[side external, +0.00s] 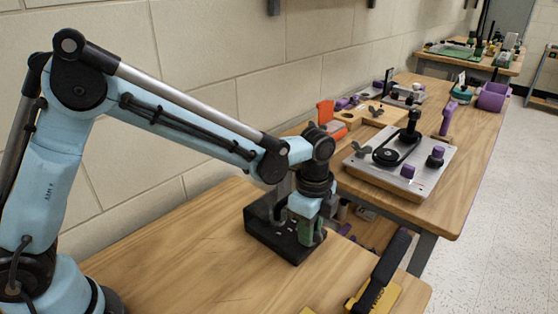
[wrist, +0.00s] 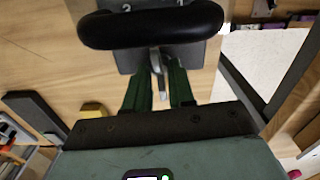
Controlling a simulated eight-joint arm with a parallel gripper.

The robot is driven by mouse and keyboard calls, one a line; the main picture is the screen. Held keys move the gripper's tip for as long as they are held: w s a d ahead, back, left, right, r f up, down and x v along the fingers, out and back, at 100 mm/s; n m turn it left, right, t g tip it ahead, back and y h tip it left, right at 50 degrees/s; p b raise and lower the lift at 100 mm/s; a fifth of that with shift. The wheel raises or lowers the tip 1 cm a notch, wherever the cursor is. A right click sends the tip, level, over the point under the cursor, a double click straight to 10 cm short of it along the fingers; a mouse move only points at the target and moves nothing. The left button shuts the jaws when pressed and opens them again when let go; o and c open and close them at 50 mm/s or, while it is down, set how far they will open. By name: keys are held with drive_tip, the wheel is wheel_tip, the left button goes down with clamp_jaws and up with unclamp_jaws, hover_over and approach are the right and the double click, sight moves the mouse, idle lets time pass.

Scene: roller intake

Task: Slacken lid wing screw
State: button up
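My gripper (wrist: 160,68) has two dark green fingers, one on each side of a slim grey metal piece (wrist: 158,62), which may be the wing screw. I cannot tell whether both fingers touch it. The metal piece stands in front of a grey plate (wrist: 127,58) marked with numerals, and a thick black rounded bar (wrist: 150,26) crosses the plate. In the side view my gripper (side external: 305,218) points down at a black block-like unit (side external: 262,232) on the near bench. It hides part of the unit, and no wing screw shows clearly there.
A yellow part with a black handle (side external: 382,268) lies at the bench's front edge. Beyond a gap, another wooden bench (side external: 462,200) carries a metal plate with a belt and knobs (side external: 425,172), an orange part (side external: 325,113) and purple pieces. A block wall runs behind.

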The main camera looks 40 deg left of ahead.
clamp_jaws()
drive_tip(key=shift+n, duration=1.4)
drive_tip(key=shift+n, duration=1.4)
drive_tip(key=shift+n, duration=1.5)
